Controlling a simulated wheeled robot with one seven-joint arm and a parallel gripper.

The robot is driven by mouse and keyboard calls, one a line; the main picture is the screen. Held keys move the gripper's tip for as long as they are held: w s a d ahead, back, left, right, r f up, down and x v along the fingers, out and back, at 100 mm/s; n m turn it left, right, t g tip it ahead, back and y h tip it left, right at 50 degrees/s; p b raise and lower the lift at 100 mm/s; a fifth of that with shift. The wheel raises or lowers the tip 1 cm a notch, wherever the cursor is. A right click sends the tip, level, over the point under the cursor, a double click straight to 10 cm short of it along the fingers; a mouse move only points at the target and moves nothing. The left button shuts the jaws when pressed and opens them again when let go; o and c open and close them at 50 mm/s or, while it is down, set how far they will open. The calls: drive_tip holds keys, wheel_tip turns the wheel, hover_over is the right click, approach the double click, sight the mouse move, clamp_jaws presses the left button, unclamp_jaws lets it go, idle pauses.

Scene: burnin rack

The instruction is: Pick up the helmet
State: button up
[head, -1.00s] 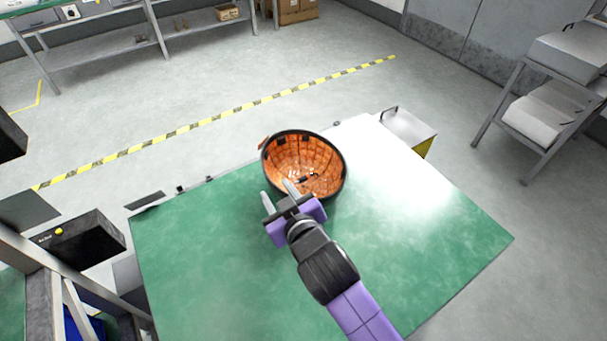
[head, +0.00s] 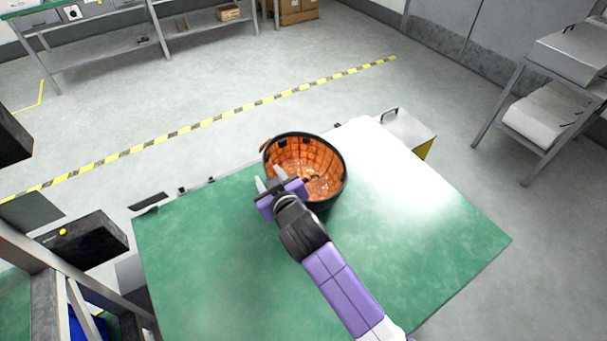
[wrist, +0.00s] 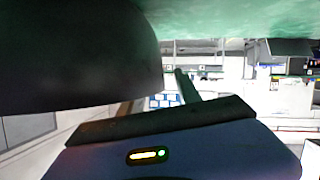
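The helmet (head: 312,165) lies upside down on the green table, its orange padded inside facing up and its dark rim toward the head camera. My gripper (head: 269,179) is at the helmet's left rim in the head view, with its two fingers apart. The right finger overlaps the rim in the picture; I cannot tell whether it is inside the helmet or touching it. In the wrist view the helmet's dark shell (wrist: 75,60) fills the upper left, very close. One finger (wrist: 186,86) shows beside it; the other is not visible there.
The green table (head: 400,260) is clear around the helmet, with bright glare at its right. A metal box (head: 408,130) adjoins the table's far right edge. A black box (head: 85,243) stands to the left. A cart (head: 540,100) stands at right.

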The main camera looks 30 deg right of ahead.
clamp_jaws()
drive_tip(key=shift+d, duration=0.1)
idle(1.2)
